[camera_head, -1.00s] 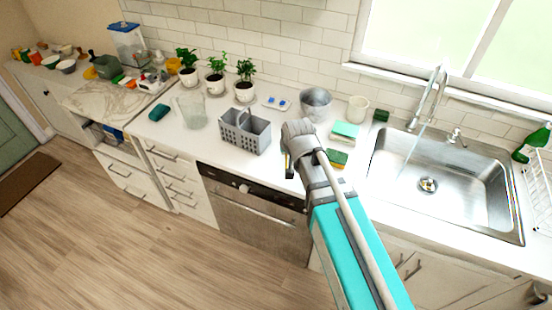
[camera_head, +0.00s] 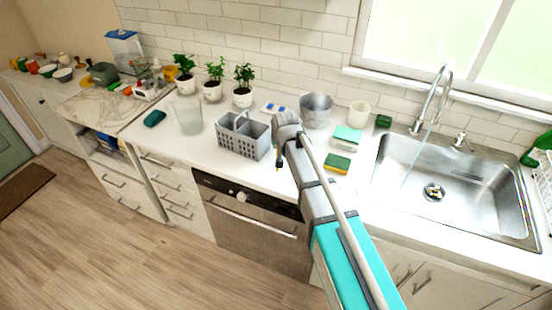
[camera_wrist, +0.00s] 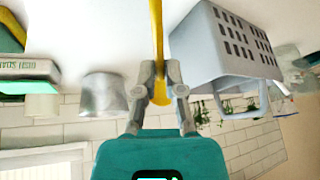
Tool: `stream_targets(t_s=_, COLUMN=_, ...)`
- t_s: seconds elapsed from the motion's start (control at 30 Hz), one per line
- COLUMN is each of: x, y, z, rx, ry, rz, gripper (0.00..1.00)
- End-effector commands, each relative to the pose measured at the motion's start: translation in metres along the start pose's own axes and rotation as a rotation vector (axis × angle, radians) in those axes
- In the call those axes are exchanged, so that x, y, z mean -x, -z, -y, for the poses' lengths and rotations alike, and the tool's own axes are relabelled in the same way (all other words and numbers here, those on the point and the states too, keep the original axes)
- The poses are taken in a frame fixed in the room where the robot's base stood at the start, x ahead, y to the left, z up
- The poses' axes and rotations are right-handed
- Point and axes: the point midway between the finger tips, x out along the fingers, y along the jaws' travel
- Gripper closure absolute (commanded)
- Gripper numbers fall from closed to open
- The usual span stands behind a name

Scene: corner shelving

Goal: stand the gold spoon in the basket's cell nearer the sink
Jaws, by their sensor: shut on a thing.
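My gripper (camera_head: 279,158) is just right of the grey basket (camera_head: 240,146) on the counter, on its sink side. In the wrist view my gripper (camera_wrist: 161,72) is shut on the gold spoon (camera_wrist: 157,28), whose handle runs past the fingers and whose rounded end shows between them. In the head view the spoon is mostly hidden by my gripper. The basket also shows in the wrist view (camera_wrist: 205,52), beside the spoon and apart from it, with slotted walls and a handle. The insides of its cells are hidden there. The sink (camera_head: 440,160) is at the right.
A metal pot (camera_head: 316,112), a white cup (camera_head: 359,112) and sponges (camera_head: 338,163) stand right of my gripper. A glass pitcher (camera_head: 188,115) is left of the basket, with potted plants (camera_head: 243,96) behind. Bare counter lies in front of the pitcher.

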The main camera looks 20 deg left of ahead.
Motion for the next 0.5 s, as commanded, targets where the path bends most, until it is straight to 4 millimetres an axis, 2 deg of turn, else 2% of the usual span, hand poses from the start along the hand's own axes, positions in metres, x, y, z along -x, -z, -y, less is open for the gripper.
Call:
stream_targets(t_s=0.03, x=-0.011, y=0.001, z=0.000, rx=0.000, ry=0.000, rz=0.000, gripper=1.00)
stream_targets(t_s=0.2, x=-0.022, y=0.004, z=0.001, rx=0.000, ry=0.000, rz=0.000, gripper=1.00)
stream_targets(t_s=0.5, x=-0.023, y=0.004, z=0.002, rx=0.001, ry=0.000, rz=0.000, gripper=1.00)
